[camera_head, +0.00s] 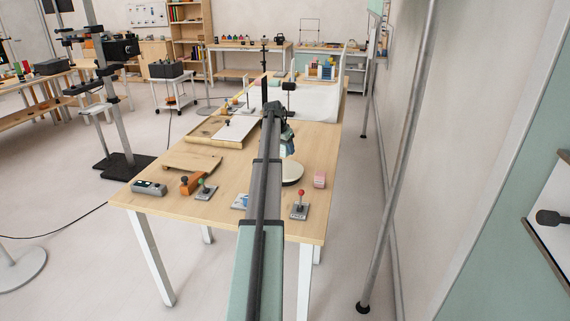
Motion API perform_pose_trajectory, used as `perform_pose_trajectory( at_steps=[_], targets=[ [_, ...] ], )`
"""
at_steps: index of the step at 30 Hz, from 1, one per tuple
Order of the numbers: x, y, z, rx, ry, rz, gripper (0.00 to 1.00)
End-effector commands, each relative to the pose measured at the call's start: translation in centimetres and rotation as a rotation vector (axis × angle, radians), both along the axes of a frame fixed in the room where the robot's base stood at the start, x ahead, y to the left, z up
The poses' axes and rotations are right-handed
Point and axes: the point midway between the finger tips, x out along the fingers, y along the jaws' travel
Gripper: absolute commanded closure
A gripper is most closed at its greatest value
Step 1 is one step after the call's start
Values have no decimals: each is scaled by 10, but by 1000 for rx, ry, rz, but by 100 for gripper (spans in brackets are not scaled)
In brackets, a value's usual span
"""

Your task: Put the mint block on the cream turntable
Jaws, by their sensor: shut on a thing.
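The cream turntable (292,174) is a pale round disc on the wooden table, right of my arm. My arm covers its left part. My gripper (287,131) points down above and behind the disc, partly hidden by my wrist. It is shut on a small bluish-green thing (289,146), apparently the mint block. This thing is small and dark in the picture, and its edges are unclear. It appears above the turntable's far side; I cannot tell the gap between them. No other mint block shows on the table.
A pink block (319,179) stands right of the turntable. A red-knobbed joystick (300,206) is at the front right.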

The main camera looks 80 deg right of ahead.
Motion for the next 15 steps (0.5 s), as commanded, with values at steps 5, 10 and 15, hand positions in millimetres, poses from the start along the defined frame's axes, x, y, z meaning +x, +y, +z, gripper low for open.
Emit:
perform_pose_trajectory(
  at_steps=[5,10,15],
  targets=[
    [0,0,-27,0,0,1,85],
    [0,0,-38,1,0,1,85],
    [0,0,-59,0,0,1,85]
  ],
)
